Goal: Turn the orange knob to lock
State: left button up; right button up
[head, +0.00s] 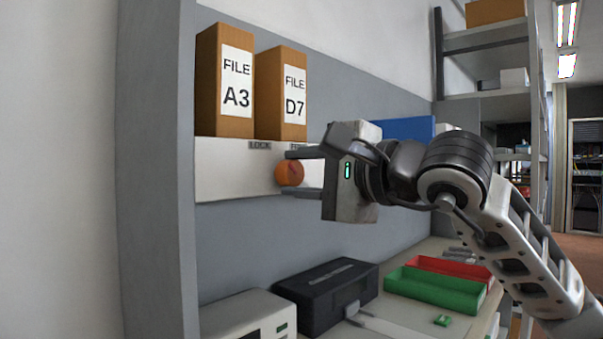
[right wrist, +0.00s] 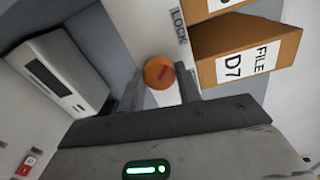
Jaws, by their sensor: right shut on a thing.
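The orange knob (head: 289,174) is round and sits on the front of a white panel below a LOCK label (head: 260,145). A second label to the right of it is partly hidden by my gripper. My right gripper (head: 285,173) has one finger above and one below the knob and is shut on it. The knob (right wrist: 158,70) also shows in the right wrist view between the two fingers (right wrist: 160,88), with a red mark running slantwise on its face. The LOCK label (right wrist: 179,27) is near it there. My left gripper is not in view.
Two file boxes, A3 (head: 223,88) and D7 (head: 281,100), stand right above the panel. Below are a black case (head: 325,290), a white device (head: 245,318), a green tray (head: 435,290) and a red tray (head: 450,268). A grey post (head: 160,180) stands at left.

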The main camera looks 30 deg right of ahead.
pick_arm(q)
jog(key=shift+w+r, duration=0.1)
pick_arm(e)
jog(key=o, duration=1)
pick_arm(q)
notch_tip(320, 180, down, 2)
jog(key=b, duration=0.5)
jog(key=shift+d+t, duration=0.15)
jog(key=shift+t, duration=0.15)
pick_arm(e)
jog(key=v, duration=1.6)
